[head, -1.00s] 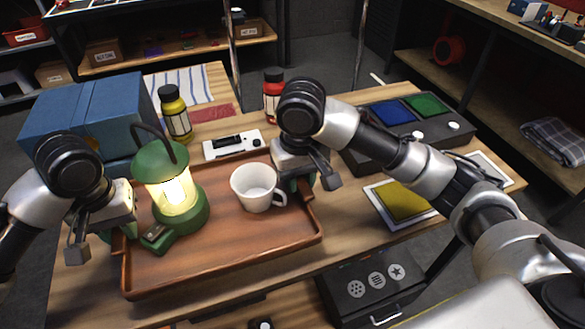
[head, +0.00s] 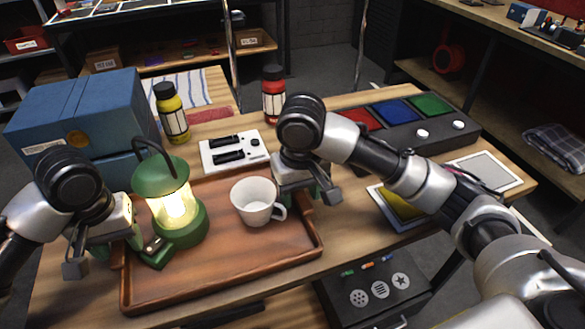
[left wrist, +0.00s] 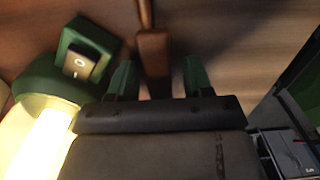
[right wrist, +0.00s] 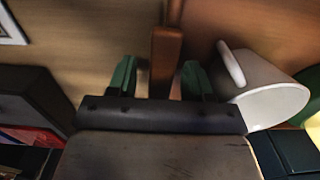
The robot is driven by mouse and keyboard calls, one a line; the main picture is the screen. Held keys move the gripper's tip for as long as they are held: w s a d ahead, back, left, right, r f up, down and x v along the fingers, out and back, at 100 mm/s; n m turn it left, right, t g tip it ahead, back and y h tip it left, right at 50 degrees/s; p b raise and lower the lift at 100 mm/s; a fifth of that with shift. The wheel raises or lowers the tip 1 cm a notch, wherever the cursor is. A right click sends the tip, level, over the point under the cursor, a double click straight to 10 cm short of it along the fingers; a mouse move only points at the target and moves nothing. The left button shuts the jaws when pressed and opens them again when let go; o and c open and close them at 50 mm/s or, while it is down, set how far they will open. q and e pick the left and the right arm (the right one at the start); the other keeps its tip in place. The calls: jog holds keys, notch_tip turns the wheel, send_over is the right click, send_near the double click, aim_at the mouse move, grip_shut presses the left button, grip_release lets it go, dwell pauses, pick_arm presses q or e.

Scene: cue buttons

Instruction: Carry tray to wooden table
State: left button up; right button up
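The brown wooden tray (head: 225,262) lies on a wood-topped table (head: 60,285). A lit green lantern (head: 172,200) stands at its left and a white mug (head: 252,203) at its right. My left gripper (head: 105,250) is at the tray's left end. In the left wrist view its green fingers (left wrist: 160,80) are apart, with the tray's handle (left wrist: 153,52) between them. My right gripper (head: 305,190) is at the right end. In the right wrist view its fingers (right wrist: 160,80) stand apart on either side of the other handle (right wrist: 165,55), with gaps visible.
Behind the tray are a blue box (head: 75,110), a yellow bottle (head: 171,115), a red bottle (head: 273,95) and a white device (head: 235,150). A panel with coloured pads (head: 415,130) lies at the right. A dark case (head: 375,290) is below the front edge.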

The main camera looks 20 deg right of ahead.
jog(key=shift+r, duration=0.25)
pick_arm(q)
notch_tip(320, 180, up, 12)
pick_arm(e)
notch_tip(320, 180, up, 12)
jog(key=shift+f, duration=0.2)
dwell(0.5)
dwell(0.3)
